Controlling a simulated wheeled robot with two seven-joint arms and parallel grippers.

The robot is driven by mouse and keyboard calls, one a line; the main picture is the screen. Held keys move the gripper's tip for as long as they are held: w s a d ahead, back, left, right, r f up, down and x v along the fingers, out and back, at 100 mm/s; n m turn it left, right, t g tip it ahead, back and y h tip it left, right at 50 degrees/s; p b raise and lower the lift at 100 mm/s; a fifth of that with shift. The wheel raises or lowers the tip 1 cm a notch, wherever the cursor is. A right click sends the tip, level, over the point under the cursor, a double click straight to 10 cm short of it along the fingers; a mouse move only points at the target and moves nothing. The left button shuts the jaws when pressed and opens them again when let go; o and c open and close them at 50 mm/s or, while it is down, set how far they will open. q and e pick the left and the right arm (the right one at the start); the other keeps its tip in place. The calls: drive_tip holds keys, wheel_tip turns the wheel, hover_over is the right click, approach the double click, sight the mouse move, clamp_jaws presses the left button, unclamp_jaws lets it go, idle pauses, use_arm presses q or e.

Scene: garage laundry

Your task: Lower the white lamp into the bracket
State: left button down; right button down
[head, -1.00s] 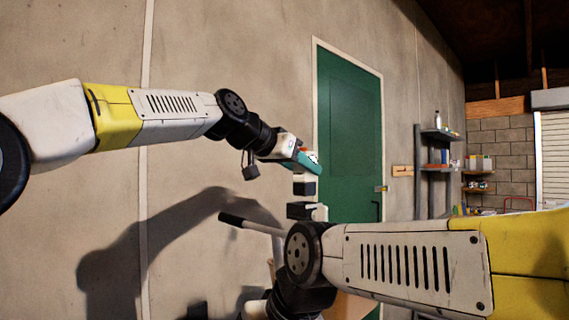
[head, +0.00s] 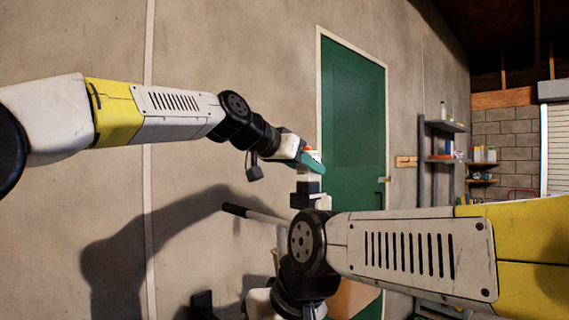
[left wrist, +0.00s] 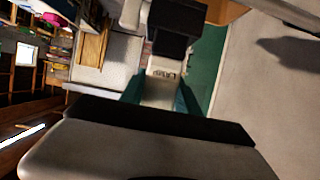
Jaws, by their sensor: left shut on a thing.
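My left gripper (head: 312,160), with teal fingers, is shut on the white lamp (head: 309,176), a small pale block hanging below the fingers with a dark block (head: 308,187) at its lower end. In the left wrist view the lamp (left wrist: 158,92) sits between the teal fingers. Just below it in the head view is a dark and white piece (head: 303,201), which looks like the bracket. The dark end is very close above it; I cannot tell whether they touch. My right forearm crosses in front, and my right gripper is out of sight.
A bar with a black grip (head: 235,210) sticks out left of the bracket. A green door (head: 352,130) is in the wall behind. Shelves (head: 441,160) with small items stand at the right. The wall to the left is bare.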

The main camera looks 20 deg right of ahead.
use_arm(q)
drive_tip(key=shift+f, duration=1)
drive_tip(key=c, duration=0.8)
unclamp_jaws()
drive_tip(key=shift+f, duration=0.1)
drive_tip(key=v, duration=0.7)
drive_tip(key=shift+s+a, duration=0.15)
drive_tip(key=shift+a, duration=0.2)
drive_tip(key=shift+s, duration=0.1)
